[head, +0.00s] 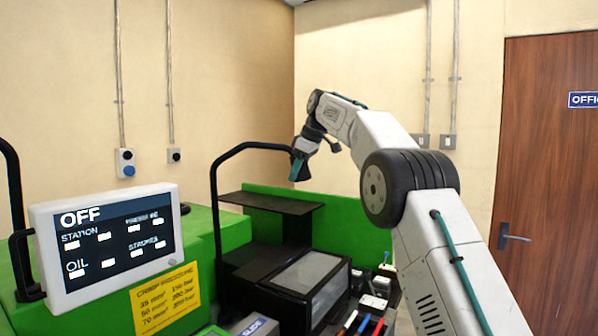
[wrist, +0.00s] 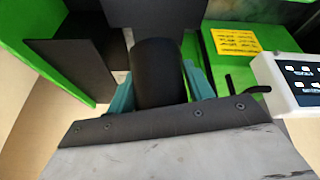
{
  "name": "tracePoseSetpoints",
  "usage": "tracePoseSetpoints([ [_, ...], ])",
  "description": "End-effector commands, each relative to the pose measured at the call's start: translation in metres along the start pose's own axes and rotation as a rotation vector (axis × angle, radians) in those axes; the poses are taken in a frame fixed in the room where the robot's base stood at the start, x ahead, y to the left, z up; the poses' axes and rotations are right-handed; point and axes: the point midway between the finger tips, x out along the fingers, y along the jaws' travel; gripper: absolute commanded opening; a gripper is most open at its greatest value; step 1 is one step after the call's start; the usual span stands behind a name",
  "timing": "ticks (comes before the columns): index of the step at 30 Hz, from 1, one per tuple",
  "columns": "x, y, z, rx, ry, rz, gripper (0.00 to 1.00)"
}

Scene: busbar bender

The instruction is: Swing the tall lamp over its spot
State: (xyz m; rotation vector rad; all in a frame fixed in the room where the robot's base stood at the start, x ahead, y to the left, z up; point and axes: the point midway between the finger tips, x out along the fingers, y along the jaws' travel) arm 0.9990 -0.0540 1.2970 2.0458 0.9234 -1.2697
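The tall lamp (head: 240,150) is a black bent tube that rises from the green machine and runs right to my gripper (head: 300,168). In the wrist view a black cylinder (wrist: 158,72), which looks like the lamp's head, stands between my teal fingers, with one finger against each side. My gripper looks shut on it, high above the machine. The lamp's head is mostly hidden by the fingers in the head view. I cannot make out a marked spot for the lamp.
A black shelf (head: 270,203) lies below the gripper, and a dark box with a grey window (head: 306,271) is in front. A screen reading OFF (head: 112,242) and a yellow chart (head: 166,299) are at left. Another black tube (head: 14,190) stands at far left. Tools lie at lower right.

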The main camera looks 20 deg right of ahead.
Motion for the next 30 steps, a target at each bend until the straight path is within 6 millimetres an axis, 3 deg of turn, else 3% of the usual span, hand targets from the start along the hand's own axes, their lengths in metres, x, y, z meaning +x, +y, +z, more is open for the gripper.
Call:
tracePoseSetpoints([
  [11, -0.003, 0.002, 0.003, 0.003, 0.0, 0.0, 0.67],
  [24, -0.045, 0.002, 0.002, 0.001, 0.001, 0.001, 0.67],
  [30, -0.055, 0.0, 0.009, 0.003, -0.001, -0.002, 0.67],
])
